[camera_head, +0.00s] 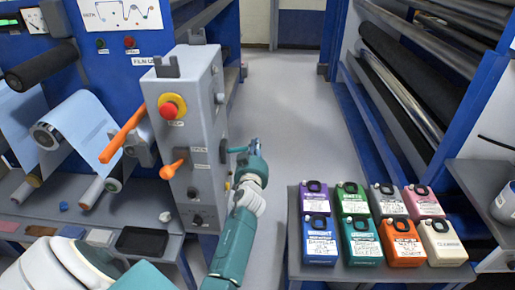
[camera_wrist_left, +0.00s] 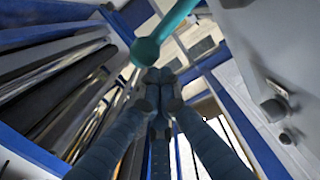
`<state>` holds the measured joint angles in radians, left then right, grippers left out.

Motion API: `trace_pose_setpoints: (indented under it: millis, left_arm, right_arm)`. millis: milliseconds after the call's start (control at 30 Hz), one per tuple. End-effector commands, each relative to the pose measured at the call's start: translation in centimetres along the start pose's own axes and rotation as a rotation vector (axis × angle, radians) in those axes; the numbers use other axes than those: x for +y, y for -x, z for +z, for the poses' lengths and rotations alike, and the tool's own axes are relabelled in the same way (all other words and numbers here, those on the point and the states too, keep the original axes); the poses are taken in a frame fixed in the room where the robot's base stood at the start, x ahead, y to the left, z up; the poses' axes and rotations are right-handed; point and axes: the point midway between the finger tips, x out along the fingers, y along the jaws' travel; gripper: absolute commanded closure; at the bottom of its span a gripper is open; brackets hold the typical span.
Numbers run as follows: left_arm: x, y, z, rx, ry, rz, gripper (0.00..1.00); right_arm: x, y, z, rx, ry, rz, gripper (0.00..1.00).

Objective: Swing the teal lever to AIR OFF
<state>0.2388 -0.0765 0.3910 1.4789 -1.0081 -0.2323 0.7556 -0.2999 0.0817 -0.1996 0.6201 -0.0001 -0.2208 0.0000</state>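The teal lever (camera_head: 238,149) sticks out from the right side of the grey control box (camera_head: 190,130). In the left wrist view the lever (camera_wrist_left: 174,20) is a teal rod ending in a round knob (camera_wrist_left: 145,51). My left gripper (camera_head: 258,146) is beside the lever's outer end. In the left wrist view its fingertips (camera_wrist_left: 158,75) are together, close by the knob, with nothing seen between them. Whether they touch the knob cannot be told. The AIR OFF marking cannot be read. My right gripper is not in view.
The box also bears a red button (camera_head: 172,106) and orange levers (camera_head: 173,169). Film rollers (camera_head: 75,120) stand at left. A table with several coloured bottles (camera_head: 361,240) stands at right, near rollers (camera_head: 410,90). The aisle floor (camera_head: 285,100) is clear.

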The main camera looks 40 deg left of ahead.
Motion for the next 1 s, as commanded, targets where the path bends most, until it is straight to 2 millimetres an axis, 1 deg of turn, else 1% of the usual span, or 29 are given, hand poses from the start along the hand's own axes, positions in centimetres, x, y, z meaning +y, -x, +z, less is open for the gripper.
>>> trace_pose_setpoints:
  millis: [33, 100, 300, 400, 500, 700, 1000]
  left_arm:
    - [0.3, -0.2, 1.5, -0.001, -0.039, -0.001, 1.0]
    - [0.6, -0.3, 2.4, -0.001, -0.103, -0.005, 1.0]
    - [1.5, -0.4, 4.4, 0.001, -0.284, -0.014, 1.0]
    - [1.7, -0.4, 5.4, 0.002, -0.368, -0.018, 1.0]
    - [1.8, -0.5, 6.2, 0.001, -0.441, -0.023, 1.0]
    - [1.9, -0.5, 7.3, 0.003, -0.553, -0.028, 1.0]
    - [1.8, -0.6, 8.1, 0.002, -0.63, -0.033, 1.0]
  right_arm:
    - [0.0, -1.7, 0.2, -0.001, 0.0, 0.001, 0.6]
    - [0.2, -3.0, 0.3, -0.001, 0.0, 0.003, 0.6]
    - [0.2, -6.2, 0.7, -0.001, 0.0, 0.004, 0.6]
    - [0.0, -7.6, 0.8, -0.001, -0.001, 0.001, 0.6]
    - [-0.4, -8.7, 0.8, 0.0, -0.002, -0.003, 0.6]
    - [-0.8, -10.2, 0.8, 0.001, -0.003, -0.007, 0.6]
    - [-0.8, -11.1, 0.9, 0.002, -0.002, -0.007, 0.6]
